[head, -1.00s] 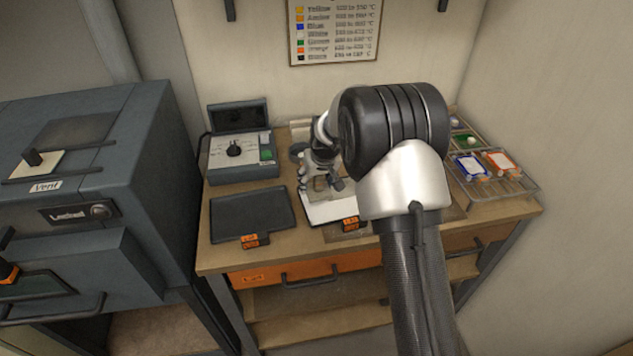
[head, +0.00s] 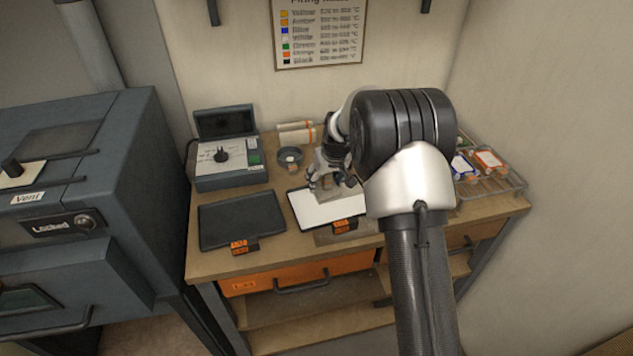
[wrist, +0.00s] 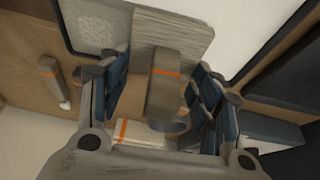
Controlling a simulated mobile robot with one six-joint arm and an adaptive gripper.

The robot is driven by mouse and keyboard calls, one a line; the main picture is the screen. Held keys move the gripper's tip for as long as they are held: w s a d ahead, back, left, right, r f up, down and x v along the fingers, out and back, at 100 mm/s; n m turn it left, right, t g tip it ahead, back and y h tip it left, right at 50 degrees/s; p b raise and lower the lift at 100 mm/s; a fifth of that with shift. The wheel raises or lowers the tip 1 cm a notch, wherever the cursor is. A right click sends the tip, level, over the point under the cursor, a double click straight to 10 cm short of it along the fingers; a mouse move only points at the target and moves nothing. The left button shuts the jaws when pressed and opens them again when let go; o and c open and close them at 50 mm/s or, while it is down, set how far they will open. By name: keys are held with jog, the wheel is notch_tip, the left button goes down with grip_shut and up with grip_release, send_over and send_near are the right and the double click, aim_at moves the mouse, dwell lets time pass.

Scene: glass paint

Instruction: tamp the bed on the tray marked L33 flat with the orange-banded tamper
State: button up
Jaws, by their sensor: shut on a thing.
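The tamper is a grey-brown block with an orange band (wrist: 165,73) and a flat wood-grained plate (wrist: 172,25). My gripper (wrist: 158,95) is shut on it, with a finger on each side of the block. In the head view my gripper (head: 335,157) is over the back part of a dark-rimmed tray. The tray's orange label (head: 345,225) is too small to read surely. I cannot tell whether the plate touches the bed.
An empty dark tray (head: 242,222) lies to the left. A control box (head: 228,160) and a round dish (head: 290,157) stand behind. A rack (head: 487,175) holds small containers at right. A separate orange-banded tool (wrist: 50,80) shows in the wrist view.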

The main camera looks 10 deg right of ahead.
jog(key=shift+d, duration=0.1)
dwell(0.3)
jog(key=shift+f+b, duration=0.55)
jog(key=shift+f, duration=0.2)
jog(key=shift+f, duration=0.35)
dwell(0.7)
jog(key=shift+r, duration=0.1)
jog(key=shift+r+p, duration=0.45)
jog(key=shift+r, duration=0.65)
jog(key=shift+w+d+b, duration=0.15)
jog(key=shift+w+d, duration=0.05)
jog(key=shift+d, duration=1.4)
jog(key=shift+w+d+b, duration=0.15)
jog(key=shift+d, duration=1.4)
